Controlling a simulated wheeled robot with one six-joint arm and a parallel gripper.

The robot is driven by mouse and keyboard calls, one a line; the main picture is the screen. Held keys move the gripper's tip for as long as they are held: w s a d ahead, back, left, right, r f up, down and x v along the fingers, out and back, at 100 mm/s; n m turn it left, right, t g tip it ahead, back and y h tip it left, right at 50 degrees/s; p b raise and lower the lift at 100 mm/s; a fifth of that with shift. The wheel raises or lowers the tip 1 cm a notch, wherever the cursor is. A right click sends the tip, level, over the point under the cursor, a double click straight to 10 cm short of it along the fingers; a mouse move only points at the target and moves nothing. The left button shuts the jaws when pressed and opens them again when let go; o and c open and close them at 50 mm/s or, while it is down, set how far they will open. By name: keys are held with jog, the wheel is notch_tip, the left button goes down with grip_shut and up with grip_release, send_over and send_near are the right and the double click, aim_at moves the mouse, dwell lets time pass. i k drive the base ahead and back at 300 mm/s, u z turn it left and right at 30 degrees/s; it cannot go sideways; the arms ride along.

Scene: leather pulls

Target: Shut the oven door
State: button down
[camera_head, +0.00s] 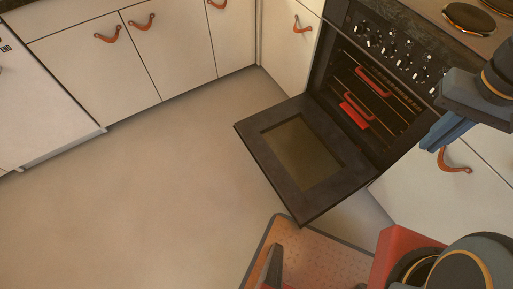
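The oven (385,70) is built into the counter run at the upper right, with a row of knobs (400,50) along its front. Its dark door (262,133) with a glass window hangs open, folded down and out over the floor. Racks with red handles (372,82) show inside the cavity. My gripper (433,137) is at the right, beside the oven's right edge and above the white cabinet front. It is apart from the door. Its fingers are seen from the side, so I cannot tell whether they are open or shut.
White cabinets (170,50) with leather pulls line the back wall. Another white cabinet with a leather pull (454,160) is right of the oven. A white appliance (40,110) stands at the left. The floor (140,200) left of the door is clear. Burners (468,17) sit on top.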

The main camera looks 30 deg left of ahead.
aim_at(357, 172)
jog(key=z, duration=0.55)
jog(key=k, duration=1.15)
jog(key=u, duration=1.3)
jog(key=i, duration=0.5)
jog(key=z, duration=0.1)
